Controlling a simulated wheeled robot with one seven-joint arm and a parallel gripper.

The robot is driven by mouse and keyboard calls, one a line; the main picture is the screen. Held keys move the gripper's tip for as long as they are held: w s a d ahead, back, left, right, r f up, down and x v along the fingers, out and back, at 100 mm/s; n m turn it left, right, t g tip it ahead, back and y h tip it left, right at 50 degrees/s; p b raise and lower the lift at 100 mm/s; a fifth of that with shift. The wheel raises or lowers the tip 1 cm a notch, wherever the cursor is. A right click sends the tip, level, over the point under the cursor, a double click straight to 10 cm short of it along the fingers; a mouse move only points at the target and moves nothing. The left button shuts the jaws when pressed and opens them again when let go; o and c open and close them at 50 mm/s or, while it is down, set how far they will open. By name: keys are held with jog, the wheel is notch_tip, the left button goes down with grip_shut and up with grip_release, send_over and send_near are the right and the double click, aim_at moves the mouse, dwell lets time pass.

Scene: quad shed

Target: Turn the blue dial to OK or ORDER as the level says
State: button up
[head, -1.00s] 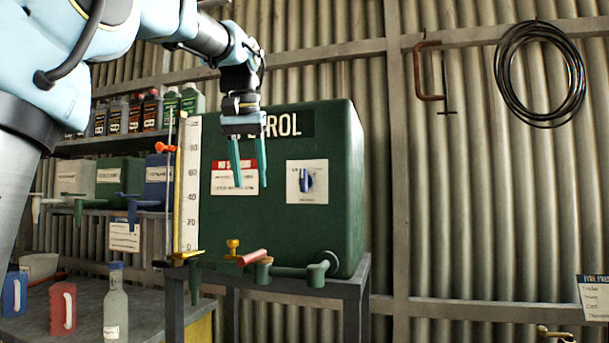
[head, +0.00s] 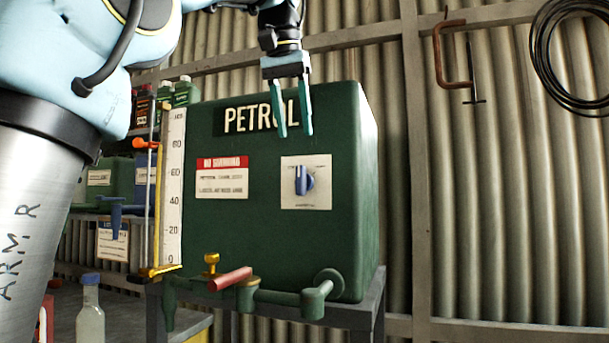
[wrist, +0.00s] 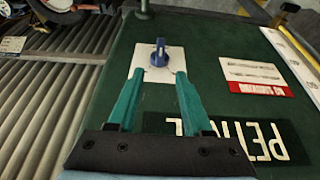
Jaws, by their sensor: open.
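The blue dial (head: 304,180) sits on a white plate (head: 306,202) on the front of the green petrol tank (head: 345,150). Its blue grip stands about upright; the plate's lettering is too small to read. My gripper (head: 294,134) is open and empty, fingers down, above the dial. In the wrist view, the dial (wrist: 160,52) lies just beyond the two teal fingertips, apart from them.
Below the dial are a red-handled tap (head: 230,279), a brass valve (head: 211,263) and green pipework (head: 312,300). A glass bottle (head: 90,315) stands on the bench at lower left.

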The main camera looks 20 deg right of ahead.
aim_at(301, 172)
jog(key=b+x, duration=0.1)
jog(key=x, duration=0.9)
jog(key=shift+f, duration=0.1)
jog(key=shift+c, duration=0.2)
grip_shut()
